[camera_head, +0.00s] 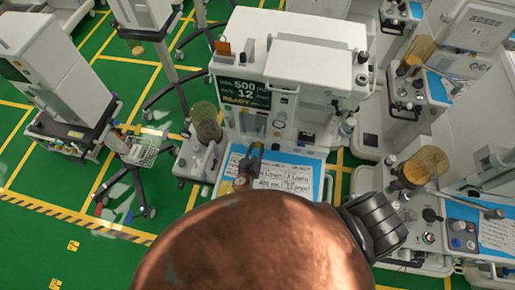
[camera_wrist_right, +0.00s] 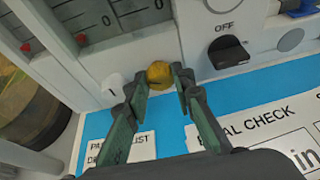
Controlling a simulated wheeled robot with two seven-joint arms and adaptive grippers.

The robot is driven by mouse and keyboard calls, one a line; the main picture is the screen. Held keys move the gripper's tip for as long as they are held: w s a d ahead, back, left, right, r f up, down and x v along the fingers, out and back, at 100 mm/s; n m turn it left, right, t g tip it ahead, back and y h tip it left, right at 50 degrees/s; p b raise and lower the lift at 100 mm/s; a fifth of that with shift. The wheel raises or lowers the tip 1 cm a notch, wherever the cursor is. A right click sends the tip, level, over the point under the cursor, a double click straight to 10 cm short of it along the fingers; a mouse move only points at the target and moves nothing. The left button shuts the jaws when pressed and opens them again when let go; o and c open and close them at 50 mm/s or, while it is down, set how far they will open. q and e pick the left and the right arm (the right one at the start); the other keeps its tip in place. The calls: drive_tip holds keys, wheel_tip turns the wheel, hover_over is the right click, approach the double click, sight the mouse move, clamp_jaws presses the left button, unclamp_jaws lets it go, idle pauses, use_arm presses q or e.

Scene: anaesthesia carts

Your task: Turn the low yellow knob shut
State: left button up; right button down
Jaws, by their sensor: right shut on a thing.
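The low yellow knob (camera_wrist_right: 159,74) shows in the right wrist view, on the pale front panel of the cart just above the blue worktop. My right gripper (camera_wrist_right: 160,82) has one finger on each side of it and is shut on it. In the head view my right gripper (camera_head: 252,156) is a small dark shape at the front of the middle cart (camera_head: 296,88). The knob cannot be made out there. My left gripper is not in view.
In the wrist view a black switch (camera_wrist_right: 229,52) marked OFF sits right of the knob, and flow tubes (camera_wrist_right: 84,22) rise at upper left. A checklist sheet (camera_wrist_right: 262,125) lies on the blue worktop. Other carts (camera_head: 62,80) stand around on the green floor.

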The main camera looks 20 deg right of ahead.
drive_tip(key=shift+s+d+f+m+t+y+b, duration=0.15)
drive_tip(key=shift+m+t+y+b, duration=0.1)
drive_tip(key=shift+m+b, duration=0.25)
drive_tip(key=shift+s+f+m+t+y+b, duration=0.1)
drive_tip(key=shift+m+t+y+b, duration=0.15)
drive_tip(key=shift+m+b, duration=0.2)
drive_tip(key=m+t+y+b, duration=0.1)
drive_tip(key=m+b, duration=0.1)
drive_tip(key=b, duration=0.2)
drive_tip(key=m+t+b, duration=0.1)
drive_tip(key=m+b, duration=0.1)
drive_tip(key=b, duration=0.2)
drive_tip(key=m+t+y+b, duration=0.1)
drive_tip(key=m+b, duration=0.1)
drive_tip(key=b, duration=0.2)
drive_tip(key=shift+s+d+f+y+b, duration=0.1)
drive_tip(key=shift+f+y+b, duration=0.2)
drive_tip(key=shift+f+b, duration=0.05)
drive_tip(key=shift+r+m+t+b, duration=0.25)
drive_tip(key=shift+m+b, duration=0.2)
drive_tip(key=shift+b, duration=0.35)
drive_tip(key=c, duration=2)
unclamp_jaws()
drive_tip(key=shift+o, duration=0.3)
drive_tip(key=shift+r, duration=0.1)
drive_tip(key=v, duration=1.2)
